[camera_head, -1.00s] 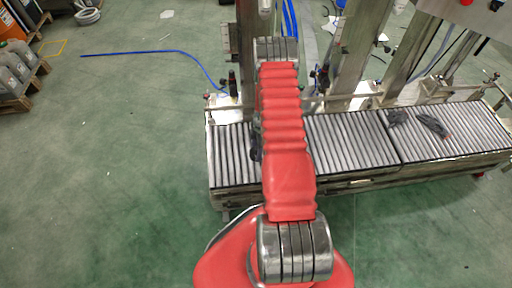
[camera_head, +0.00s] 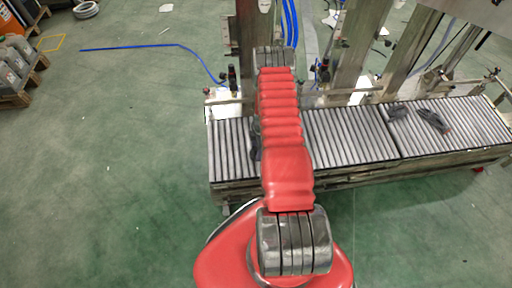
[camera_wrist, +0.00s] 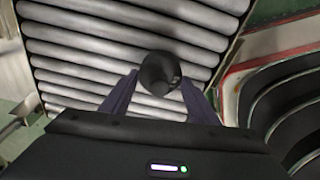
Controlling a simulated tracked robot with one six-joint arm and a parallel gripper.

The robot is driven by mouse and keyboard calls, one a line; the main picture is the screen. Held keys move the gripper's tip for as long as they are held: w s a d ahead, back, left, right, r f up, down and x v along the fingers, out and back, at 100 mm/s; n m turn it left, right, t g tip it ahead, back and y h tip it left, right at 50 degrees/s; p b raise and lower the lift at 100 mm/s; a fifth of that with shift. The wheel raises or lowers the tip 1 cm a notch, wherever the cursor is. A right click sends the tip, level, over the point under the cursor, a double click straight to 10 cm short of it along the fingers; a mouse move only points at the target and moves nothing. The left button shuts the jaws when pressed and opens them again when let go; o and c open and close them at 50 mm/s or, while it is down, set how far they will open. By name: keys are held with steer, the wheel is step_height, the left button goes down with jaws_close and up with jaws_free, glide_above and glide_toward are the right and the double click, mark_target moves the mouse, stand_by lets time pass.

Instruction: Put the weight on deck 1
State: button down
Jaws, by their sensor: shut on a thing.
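In the wrist view my gripper (camera_wrist: 160,80) is shut on a small dark, rounded thing, which I take to be the weight (camera_wrist: 157,68). It sits between the two fingertips, with the metal rollers of a conveyor (camera_wrist: 75,65) behind it. I cannot tell its height above the rollers. In the head view my red arm reaches over the left part of the roller conveyor (camera_head: 345,138) and hides the gripper and the weight. The conveyor has a left and a right section; no label shows which is deck 1.
Two dark grey items, one (camera_head: 397,110) and another (camera_head: 433,120), lie on the right conveyor section. Metal posts (camera_head: 352,50) stand behind the conveyor. A blue hose (camera_head: 150,50) lies on the green floor. The floor at left is mostly clear.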

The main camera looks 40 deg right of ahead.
steer(key=shift+w+f, duration=0.1)
steer(key=shift+f, duration=0.6)
steer(key=shift+f, duration=0.1)
steer(key=c, duration=0.7)
jaws_free()
step_height(320, 180, up, 12)
steer(key=d, duration=0.1)
steer(key=shift+s+d, duration=0.15)
steer(key=shift+s, duration=0.25)
